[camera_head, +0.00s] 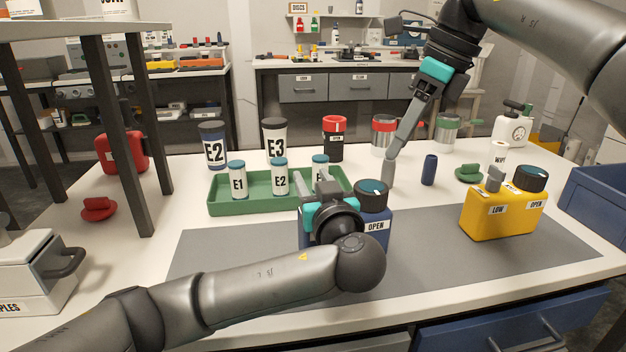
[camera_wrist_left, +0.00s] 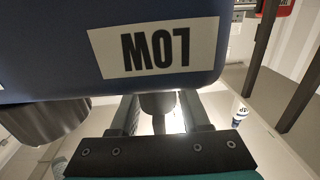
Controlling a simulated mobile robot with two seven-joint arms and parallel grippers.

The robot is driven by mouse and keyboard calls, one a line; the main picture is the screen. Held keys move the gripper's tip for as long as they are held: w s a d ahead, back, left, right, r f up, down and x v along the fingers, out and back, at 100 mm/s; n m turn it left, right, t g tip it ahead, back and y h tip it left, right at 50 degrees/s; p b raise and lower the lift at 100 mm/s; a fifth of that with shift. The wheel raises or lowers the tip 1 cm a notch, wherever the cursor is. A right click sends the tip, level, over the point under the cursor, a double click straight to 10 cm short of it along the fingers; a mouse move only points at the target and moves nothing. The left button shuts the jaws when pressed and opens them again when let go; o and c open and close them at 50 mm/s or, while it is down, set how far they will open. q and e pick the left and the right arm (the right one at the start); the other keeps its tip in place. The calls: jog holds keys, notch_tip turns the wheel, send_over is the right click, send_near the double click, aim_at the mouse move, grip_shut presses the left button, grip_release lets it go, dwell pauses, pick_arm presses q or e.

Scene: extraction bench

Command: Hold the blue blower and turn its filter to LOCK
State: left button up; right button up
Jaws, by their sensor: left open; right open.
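The blue blower (camera_head: 375,232) stands on the grey mat, partly hidden by my left gripper and arm. Its dark round filter (camera_head: 372,192) with a teal mark sits on top at the right; the label below reads OPEN. My left gripper (camera_head: 318,186) is open at the blower's left part. In the left wrist view the blower's blue body (camera_wrist_left: 60,50) fills the top, with an upside-down LOW label. A grey stub (camera_wrist_left: 158,103) shows between the open fingers (camera_wrist_left: 160,118); contact cannot be told. My right gripper (camera_head: 389,182) points down, open and empty, behind the filter.
A yellow blower (camera_head: 490,215) with a dark filter stands on the mat at right. A green tray (camera_head: 255,205) with white bottles is behind the left gripper. A small dark blue cylinder (camera_head: 429,169) stands right of my right gripper. The grey mat (camera_head: 440,265) is clear in front.

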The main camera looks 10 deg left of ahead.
pick_arm(q)
grip_shut()
dwell(0.3)
jog(key=shift+f, duration=0.1)
dwell(1.9)
